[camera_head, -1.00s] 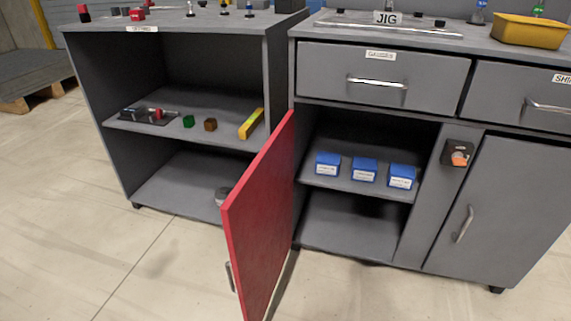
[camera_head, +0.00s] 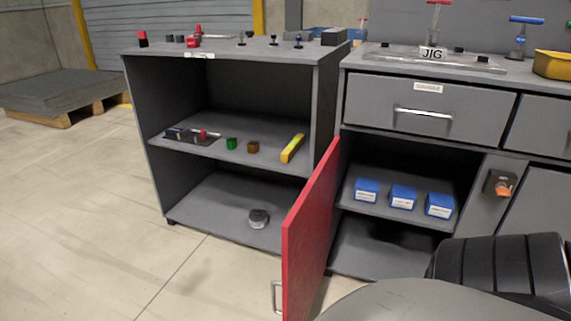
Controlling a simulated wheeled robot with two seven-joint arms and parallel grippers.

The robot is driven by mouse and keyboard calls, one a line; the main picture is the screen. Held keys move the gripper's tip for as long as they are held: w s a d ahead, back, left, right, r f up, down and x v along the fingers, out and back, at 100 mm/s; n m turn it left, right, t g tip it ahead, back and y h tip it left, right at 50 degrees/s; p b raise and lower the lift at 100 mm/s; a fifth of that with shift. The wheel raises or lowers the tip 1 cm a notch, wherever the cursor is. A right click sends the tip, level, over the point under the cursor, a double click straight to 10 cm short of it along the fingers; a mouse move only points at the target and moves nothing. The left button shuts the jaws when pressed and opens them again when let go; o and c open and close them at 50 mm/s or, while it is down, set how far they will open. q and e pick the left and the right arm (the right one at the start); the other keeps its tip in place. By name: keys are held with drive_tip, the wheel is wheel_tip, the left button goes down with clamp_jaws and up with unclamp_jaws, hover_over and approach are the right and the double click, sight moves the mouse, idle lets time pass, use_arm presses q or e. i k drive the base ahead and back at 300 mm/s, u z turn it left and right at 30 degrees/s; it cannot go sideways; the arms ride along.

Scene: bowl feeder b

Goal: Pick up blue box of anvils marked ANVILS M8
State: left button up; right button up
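Three blue boxes with white labels stand in a row on the upper shelf of the open cabinet: a left box (camera_head: 366,190), a middle box (camera_head: 403,197) and a right box (camera_head: 439,205). Their labels are too small to read, so I cannot tell which is marked ANVILS M8. Part of my own arm, dark and ribbed with a grey link, fills the lower right. Neither gripper shows.
The red cabinet door (camera_head: 308,235) stands open toward me, left of the boxes. A closed drawer (camera_head: 430,115) is above them. An open grey shelf unit (camera_head: 325,110) stands to the left, with a yellow bar (camera_head: 292,148) on its shelf.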

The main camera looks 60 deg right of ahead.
sight(365, 190)
drive_tip(key=u, duration=0.1)
drive_tip(key=i, duration=1.8)
drive_tip(key=z, duration=2.5)
